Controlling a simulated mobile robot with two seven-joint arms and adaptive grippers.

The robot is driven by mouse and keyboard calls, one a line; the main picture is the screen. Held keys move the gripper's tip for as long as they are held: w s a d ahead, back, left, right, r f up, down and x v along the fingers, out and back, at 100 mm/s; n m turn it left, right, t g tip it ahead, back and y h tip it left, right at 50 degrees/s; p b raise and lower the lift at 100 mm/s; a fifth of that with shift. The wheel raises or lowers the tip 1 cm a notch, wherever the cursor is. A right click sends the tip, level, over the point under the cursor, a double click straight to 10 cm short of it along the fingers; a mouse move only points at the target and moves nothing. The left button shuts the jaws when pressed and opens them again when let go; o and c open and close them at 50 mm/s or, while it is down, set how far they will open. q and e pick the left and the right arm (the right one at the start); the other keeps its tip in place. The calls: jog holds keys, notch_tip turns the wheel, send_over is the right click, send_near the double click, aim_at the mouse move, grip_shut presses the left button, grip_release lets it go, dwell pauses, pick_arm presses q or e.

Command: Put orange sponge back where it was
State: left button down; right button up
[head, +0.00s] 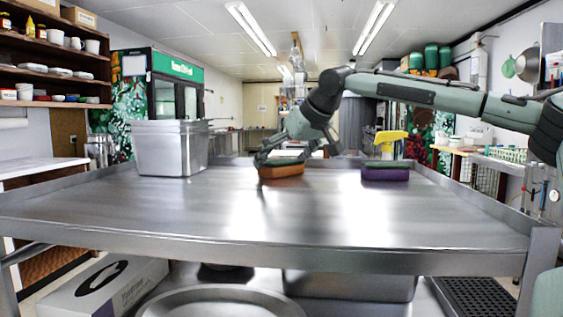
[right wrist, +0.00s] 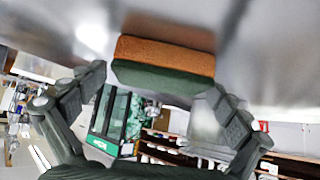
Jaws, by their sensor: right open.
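The orange sponge (head: 283,171) with a dark green scouring layer on top lies on the steel table (head: 300,213), a little left of the middle in the head view. My right gripper (head: 268,163) is at the sponge, its fingers partly overlapping the sponge's left end there. My left gripper is not in view.
A purple sponge (head: 385,174) with a green top lies to the right. A steel container (head: 170,148) stands at the left of the table. A yellow spray-bottle head (head: 391,138) shows behind the purple sponge. The table's front half is clear.

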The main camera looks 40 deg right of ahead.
jog(key=shift+r, duration=0.1)
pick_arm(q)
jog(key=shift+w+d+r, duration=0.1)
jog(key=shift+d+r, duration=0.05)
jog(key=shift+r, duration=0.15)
pick_arm(e)
jog(key=d+v, duration=0.1)
jog(key=v, duration=1.1)
jog(key=shift+a, duration=0.5)
